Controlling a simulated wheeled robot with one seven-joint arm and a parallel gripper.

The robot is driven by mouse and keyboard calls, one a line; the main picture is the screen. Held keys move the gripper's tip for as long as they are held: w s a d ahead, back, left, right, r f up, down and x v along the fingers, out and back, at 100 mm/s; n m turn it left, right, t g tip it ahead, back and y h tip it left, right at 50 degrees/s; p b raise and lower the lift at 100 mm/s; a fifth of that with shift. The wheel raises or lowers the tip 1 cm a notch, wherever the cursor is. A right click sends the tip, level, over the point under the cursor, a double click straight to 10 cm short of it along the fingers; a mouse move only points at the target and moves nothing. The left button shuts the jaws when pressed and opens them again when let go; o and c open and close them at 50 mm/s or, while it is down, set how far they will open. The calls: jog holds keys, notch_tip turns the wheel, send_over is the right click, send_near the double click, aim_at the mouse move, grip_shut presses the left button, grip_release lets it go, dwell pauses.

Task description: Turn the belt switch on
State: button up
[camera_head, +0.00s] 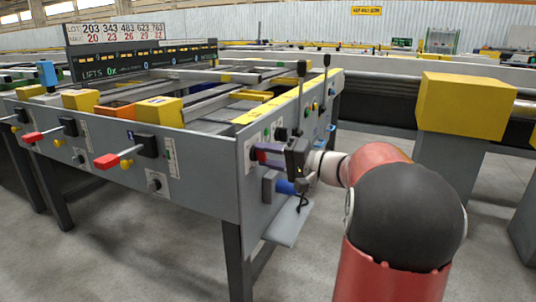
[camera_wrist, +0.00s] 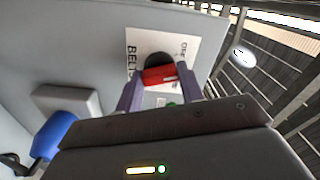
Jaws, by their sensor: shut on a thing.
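The belt switch is a red handle on a dark round base (camera_wrist: 158,62), on a white label plate (camera_wrist: 190,40) with the letters "BELT" partly readable. In the wrist view the red handle (camera_wrist: 160,76) lies between the two purple fingers of my gripper (camera_wrist: 161,87), which is shut on it. In the head view my gripper (camera_head: 268,154) meets the table's grey end panel (camera_head: 247,205) at the switch, mostly hiding it. The handle looks roughly crosswise to the label's lettering; I cannot tell its on or off position. A small green spot (camera_wrist: 171,104) shows below the handle.
Below my gripper, a blue handle (camera_head: 286,187) on a grey block and a grey shelf (camera_head: 287,224) stick out from the panel. Two upright black-knobbed levers (camera_head: 302,69) stand above. Red levers (camera_head: 106,161) line the front side. A yellow box (camera_head: 465,105) stands right.

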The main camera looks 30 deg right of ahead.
jog(key=m+p, duration=0.3)
jog(key=m, duration=0.3)
jog(key=shift+r+m, duration=0.1)
jog(key=shift+m, duration=0.2)
jog(key=m+p, duration=0.4)
jog(key=shift+m, duration=0.4)
jog(key=shift+m+p, duration=0.5)
jog(key=shift+m, duration=0.2)
jog(key=shift+f, duration=0.2)
jog(key=o, duration=1)
jog(key=v, duration=0.8)
